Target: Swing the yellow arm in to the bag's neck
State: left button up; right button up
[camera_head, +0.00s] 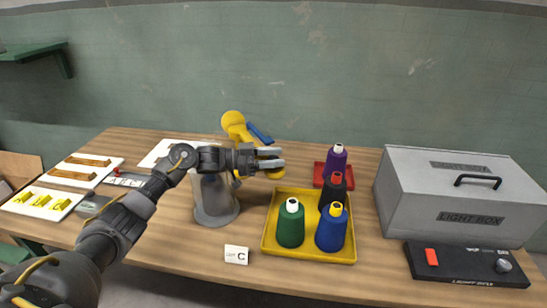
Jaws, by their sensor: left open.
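My left gripper (279,160) reaches in from the left over the middle of the table, with its two fingers pointing right and apart. The yellow arm (233,124) shows just behind it, with a rounded upper end and a blue piece (260,134) beside it. More yellow shows behind and below the fingers; I cannot tell whether they touch it. A grey, tapering body (215,205) stands below my gripper's wrist, its top hidden by my arm. I cannot make out the bag or its neck for certain. My right gripper is not in view.
A yellow tray (308,255) holds green, blue and dark cone spools; a purple one stands on a red tray (319,176) behind. A grey light box (455,205) and black control panel (465,265) stand right. White boards (42,202) lie left. A card "C" (236,255) stands in front.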

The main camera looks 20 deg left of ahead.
pick_arm(q)
jog(key=shift+r, duration=0.1)
jog(key=shift+r, duration=0.35)
jog(key=s+d+r+b, duration=0.3)
jog(key=s+d+r, duration=0.2)
jog(key=s+r, duration=0.7)
jog(key=shift+s, duration=0.5)
jog(key=shift+d, duration=0.1)
